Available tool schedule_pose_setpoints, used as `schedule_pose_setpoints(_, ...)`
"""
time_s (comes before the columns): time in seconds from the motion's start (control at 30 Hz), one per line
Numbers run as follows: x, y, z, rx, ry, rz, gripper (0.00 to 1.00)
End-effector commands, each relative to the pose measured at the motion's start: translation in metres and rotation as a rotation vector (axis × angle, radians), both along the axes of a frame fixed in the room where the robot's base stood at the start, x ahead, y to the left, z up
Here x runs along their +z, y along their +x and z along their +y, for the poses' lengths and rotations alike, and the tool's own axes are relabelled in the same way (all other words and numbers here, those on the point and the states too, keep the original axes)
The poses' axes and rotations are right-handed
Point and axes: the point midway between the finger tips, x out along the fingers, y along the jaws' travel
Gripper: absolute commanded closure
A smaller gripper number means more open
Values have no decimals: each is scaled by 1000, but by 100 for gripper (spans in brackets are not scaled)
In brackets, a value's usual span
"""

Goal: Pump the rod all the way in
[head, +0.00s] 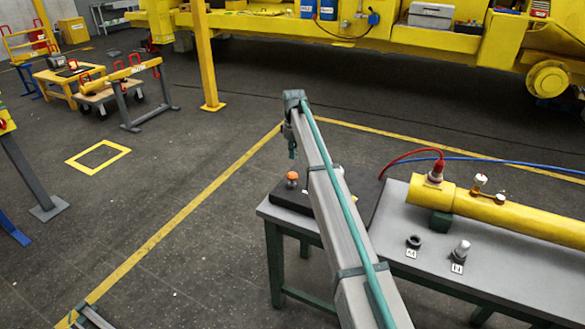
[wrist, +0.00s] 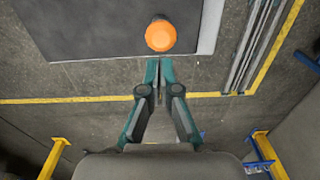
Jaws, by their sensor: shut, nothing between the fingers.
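My gripper (head: 292,154) hangs from the end of my arm in the head view, near the left end of the workbench. In the wrist view my gripper (wrist: 159,64) is shut and empty, its fingertips together just below an orange round knob (wrist: 160,35) in the picture. The same orange knob (head: 292,177) sits on a dark plate at the bench's left end. I cannot tell whether the fingertips touch it. A long yellow cylinder (head: 530,223) lies on the bench at right, its right end out of frame. I cannot make out a rod; my arm hides part of the bench.
Red and blue hoses (head: 470,157) run behind the cylinder. A yellow post (head: 205,60) stands farther back.

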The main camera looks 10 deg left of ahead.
Motion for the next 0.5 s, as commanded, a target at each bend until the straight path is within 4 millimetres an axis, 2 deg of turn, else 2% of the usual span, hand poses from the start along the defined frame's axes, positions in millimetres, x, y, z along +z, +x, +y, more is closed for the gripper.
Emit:
schedule_pose_setpoints(0.2, 30, 1, 0, 0, 1, -1, 100)
schedule_pose_setpoints(0.5, 40, 1, -1, 0, 0, 0, 100)
